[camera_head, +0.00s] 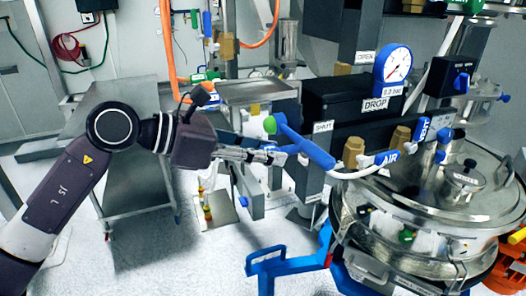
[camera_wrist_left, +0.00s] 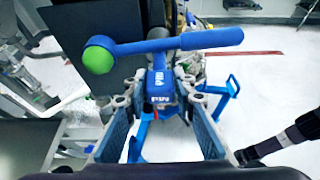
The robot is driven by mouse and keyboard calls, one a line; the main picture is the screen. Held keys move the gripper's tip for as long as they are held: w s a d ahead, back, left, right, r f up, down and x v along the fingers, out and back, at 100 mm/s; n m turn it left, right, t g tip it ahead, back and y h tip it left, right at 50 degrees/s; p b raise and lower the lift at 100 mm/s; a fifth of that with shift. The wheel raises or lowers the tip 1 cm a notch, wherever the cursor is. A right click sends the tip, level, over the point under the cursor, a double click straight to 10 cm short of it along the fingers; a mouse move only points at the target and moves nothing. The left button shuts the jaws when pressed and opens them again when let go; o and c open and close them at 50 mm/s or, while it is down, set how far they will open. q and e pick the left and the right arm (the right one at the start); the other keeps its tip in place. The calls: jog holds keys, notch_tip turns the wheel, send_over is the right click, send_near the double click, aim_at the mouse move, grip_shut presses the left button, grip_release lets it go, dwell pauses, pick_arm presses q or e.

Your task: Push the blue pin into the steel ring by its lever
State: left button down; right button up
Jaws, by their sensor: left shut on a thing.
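The blue pin (camera_wrist_left: 160,88) shows in the left wrist view as a blue body with white lettering between my left gripper's fingers (camera_wrist_left: 160,103). Its blue lever (camera_wrist_left: 185,41) runs crosswise beyond the fingertips and ends in a green ball (camera_wrist_left: 98,56). In the head view the lever (camera_head: 308,147) slants down to the right from the green ball (camera_head: 270,125). My left gripper (camera_head: 280,155) reaches it from the left and is shut on the pin, whose held part is mostly hidden there. I cannot make out the steel ring for certain. My right gripper is not in view.
A round steel vessel (camera_head: 440,205) with hoses and a blue AIR fitting (camera_head: 388,158) stands at the right. A dark panel with a pressure gauge (camera_head: 397,64) is behind the lever. A blue frame (camera_head: 290,265) stands low in front. A steel cart (camera_head: 140,185) is behind my left arm.

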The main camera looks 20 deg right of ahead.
pick_arm(q)
jog(key=shift+d, duration=1.05)
jog(key=shift+a, duration=0.15)
jog(key=shift+a+f+b, duration=0.1)
jog(key=shift+a+b, duration=0.15)
jog(key=shift+b, duration=0.05)
jog(key=shift+a+b, duration=0.65)
jog(key=shift+a, duration=0.95)
jog(key=shift+b, duration=0.75)
dwell(0.6)
jog(key=shift+d, duration=2)
jog(key=c, duration=1.5)
grip_release()
jog(key=shift+c, duration=0.2)
jog(key=shift+a, duration=0.1)
